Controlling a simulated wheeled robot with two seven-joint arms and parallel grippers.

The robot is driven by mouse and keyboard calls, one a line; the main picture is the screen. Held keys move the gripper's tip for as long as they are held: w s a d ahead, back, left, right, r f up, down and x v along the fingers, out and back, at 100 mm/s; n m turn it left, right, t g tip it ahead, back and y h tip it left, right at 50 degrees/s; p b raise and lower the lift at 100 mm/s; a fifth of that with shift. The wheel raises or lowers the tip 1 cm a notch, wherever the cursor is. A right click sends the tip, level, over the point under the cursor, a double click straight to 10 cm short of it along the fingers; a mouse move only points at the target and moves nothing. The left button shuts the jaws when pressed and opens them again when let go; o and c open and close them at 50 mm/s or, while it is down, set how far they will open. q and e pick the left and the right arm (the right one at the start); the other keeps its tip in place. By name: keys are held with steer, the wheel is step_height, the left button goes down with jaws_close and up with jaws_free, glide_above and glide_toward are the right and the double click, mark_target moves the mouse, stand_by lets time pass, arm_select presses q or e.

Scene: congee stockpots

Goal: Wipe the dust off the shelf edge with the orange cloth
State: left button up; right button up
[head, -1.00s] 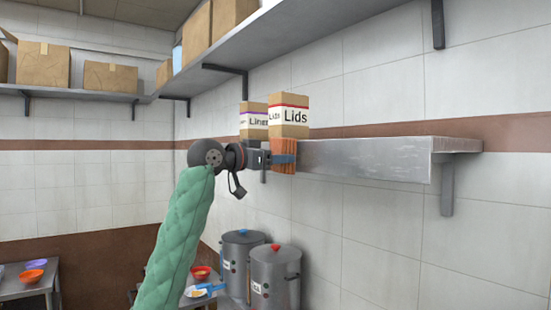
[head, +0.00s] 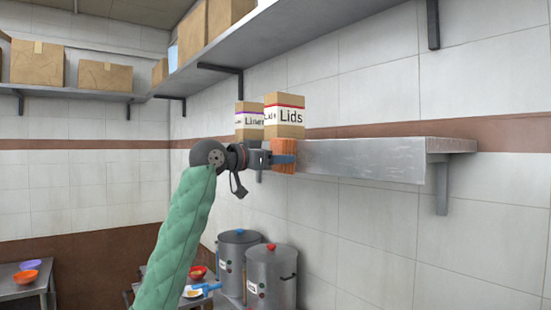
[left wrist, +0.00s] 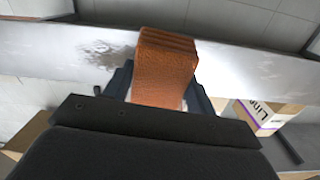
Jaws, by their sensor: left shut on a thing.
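The orange cloth (head: 284,156) is folded and held between the fingers of my left gripper (head: 276,158), against the front edge of the metal shelf (head: 365,162). In the left wrist view the cloth (left wrist: 165,65) lies over the shelf edge (left wrist: 225,62), with both fingers of the gripper (left wrist: 160,90) beside it. A dark dusty patch (left wrist: 108,50) shows on the edge just left of the cloth there. In the head view the edge right of the cloth looks grey, with pale streaks near its right end. My right gripper is not in view.
A Lids box (head: 284,115) and a Liners box (head: 249,121) stand on the shelf above my gripper. Brackets (head: 441,185) hold the shelf. An upper shelf (head: 330,30) carries cartons. Two stockpots (head: 270,275) stand below. The space in front of the shelf's right part is clear.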

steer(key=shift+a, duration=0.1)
arm_select(q)
steer(key=shift+s+d, duration=0.55)
steer(key=shift+s, duration=0.35)
steer(key=shift+s+d+b, duration=0.35)
steer(key=shift+s, duration=0.15)
steer(key=shift+s+d, duration=0.2)
steer(key=shift+s, duration=0.1)
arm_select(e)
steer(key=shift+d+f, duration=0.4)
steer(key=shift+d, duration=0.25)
arm_select(q)
steer(key=shift+s+d+b, duration=0.15)
steer(key=shift+s+d, duration=0.35)
steer(key=shift+s, duration=0.2)
steer(key=shift+s+d+b, duration=0.15)
steer(key=shift+s+d, duration=0.35)
steer(key=shift+s, duration=0.15)
steer(key=shift+s+d+f+b, duration=0.1)
steer(key=shift+s+d+b, duration=0.05)
steer(key=shift+s+d, duration=0.5)
steer(key=shift+s+d+b, duration=0.15)
steer(key=shift+s+d, duration=0.3)
steer(key=shift+s, duration=0.3)
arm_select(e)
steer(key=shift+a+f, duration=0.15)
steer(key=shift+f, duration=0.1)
arm_select(q)
steer(key=shift+w, duration=0.15)
